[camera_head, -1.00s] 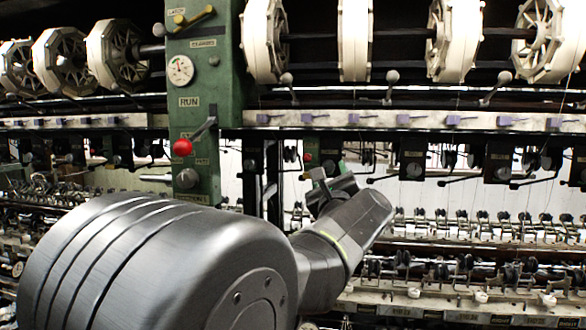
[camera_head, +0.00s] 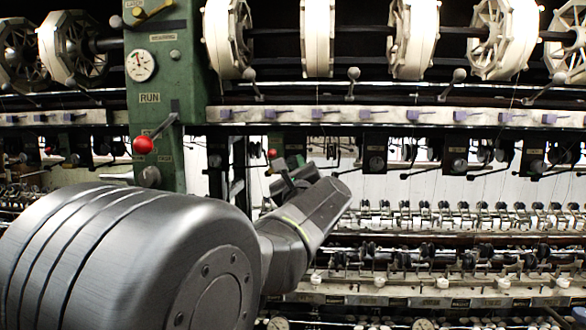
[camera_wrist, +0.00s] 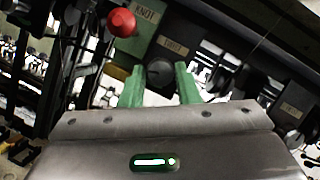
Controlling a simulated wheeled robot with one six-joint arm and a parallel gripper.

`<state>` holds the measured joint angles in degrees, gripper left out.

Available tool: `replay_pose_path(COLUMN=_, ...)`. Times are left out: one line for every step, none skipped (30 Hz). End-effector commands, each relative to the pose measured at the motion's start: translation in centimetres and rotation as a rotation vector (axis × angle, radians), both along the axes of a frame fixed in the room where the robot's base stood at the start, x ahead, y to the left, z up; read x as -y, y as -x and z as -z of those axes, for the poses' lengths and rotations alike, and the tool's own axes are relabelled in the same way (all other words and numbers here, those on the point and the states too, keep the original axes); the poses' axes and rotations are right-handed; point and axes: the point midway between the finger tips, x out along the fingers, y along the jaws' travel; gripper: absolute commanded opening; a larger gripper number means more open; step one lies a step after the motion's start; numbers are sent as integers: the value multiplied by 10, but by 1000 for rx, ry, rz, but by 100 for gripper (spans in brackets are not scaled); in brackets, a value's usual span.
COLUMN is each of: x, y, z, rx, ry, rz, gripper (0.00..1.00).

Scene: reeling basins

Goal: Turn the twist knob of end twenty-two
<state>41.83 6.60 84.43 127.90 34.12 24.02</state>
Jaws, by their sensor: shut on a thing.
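A dark round twist knob (camera_wrist: 160,74) sits on a dark panel in the wrist view, below a small label plate (camera_wrist: 174,47) whose lettering is blurred. The two green fingers of my gripper (camera_wrist: 160,86) stand on either side of it, shut on it. In the head view my gripper (camera_head: 286,178) is partly hidden behind my wrist, in front of the row of dark units under the white rail. The knob is hidden there. I cannot read an end number.
A red ball lever (camera_wrist: 121,23) is close to my fingers in the wrist view, upper left. In the head view a green post (camera_head: 158,100) carries another red-knobbed lever (camera_head: 143,145). White reels (camera_head: 412,38) line the top; thread guides and spindles (camera_head: 440,212) fill the lower right.

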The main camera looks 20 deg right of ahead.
Motion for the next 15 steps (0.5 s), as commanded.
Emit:
replay_pose_path(x=0, y=0, z=1, rx=-6, ry=13, rz=0, gripper=6)
replay_pose_path(x=0, y=0, z=0, rx=-10, ry=21, rz=0, gripper=6)
replay_pose_path(x=0, y=0, z=1, rx=-18, ry=38, rz=0, gripper=6)
replay_pose_path(x=0, y=0, z=0, rx=-23, ry=51, rz=0, gripper=6)
replay_pose_path(x=0, y=0, z=0, rx=-31, ry=67, rz=1, gripper=6)
replay_pose_path(x=1, y=0, z=0, rx=-41, ry=89, rz=1, gripper=6)
replay_pose_path(x=1, y=1, z=0, rx=-50, ry=107, rz=1, gripper=6)
replay_pose_path(x=1, y=1, z=0, rx=-60, ry=128, rz=1, gripper=6)
replay_pose_path(x=1, y=1, z=0, rx=-74, ry=155, rz=0, gripper=6)
replay_pose_path(x=1, y=1, z=0, rx=-84, ry=178, rz=1, gripper=6)
replay_pose_path(x=1, y=1, z=-1, rx=-95, ry=201, rz=0, gripper=6)
replay_pose_path(x=1, y=1, z=0, rx=-111, ry=234, rz=1, gripper=6)
replay_pose_path(x=1, y=1, z=-1, rx=-123, ry=259, rz=0, gripper=6)
replay_pose_path(x=2, y=1, z=-1, rx=-135, ry=285, rz=0, gripper=6)
replay_pose_path(x=2, y=1, z=-1, rx=-152, ry=319, rz=-1, gripper=6)
